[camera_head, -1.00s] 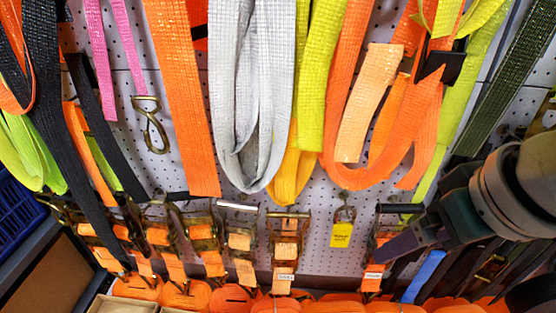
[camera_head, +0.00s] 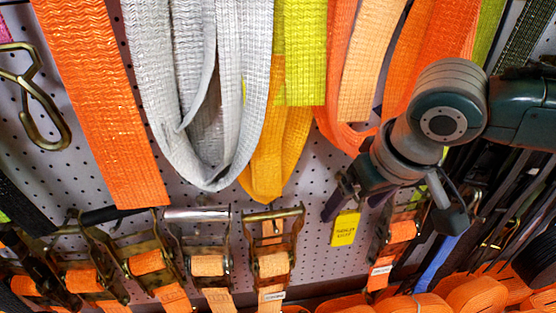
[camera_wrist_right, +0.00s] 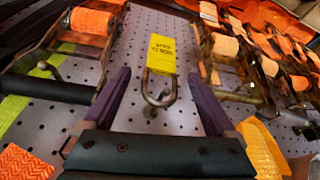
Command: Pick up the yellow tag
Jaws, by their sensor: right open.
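The yellow tag (camera_head: 345,228) hangs against the perforated wall panel, right of centre in the head view. In the right wrist view the yellow tag (camera_wrist_right: 161,54) shows dark lettering and is joined to a metal shackle (camera_wrist_right: 160,92). My right gripper (camera_head: 357,196) is at the tag's top end in the head view, partly hiding the shackle there. In the wrist view the right gripper (camera_wrist_right: 157,84) is open, with its two purple fingers on either side of the shackle and apart from it. My left gripper is not in view.
Ratchet buckles with orange straps (camera_head: 272,264) hang to the left, and another buckle (camera_head: 401,232) hangs close on the right. A grey sling (camera_head: 207,100) and orange straps (camera_head: 100,100) hang above. Orange strap rolls (camera_head: 477,294) lie below. Bare panel (camera_head: 318,180) shows left of the tag.

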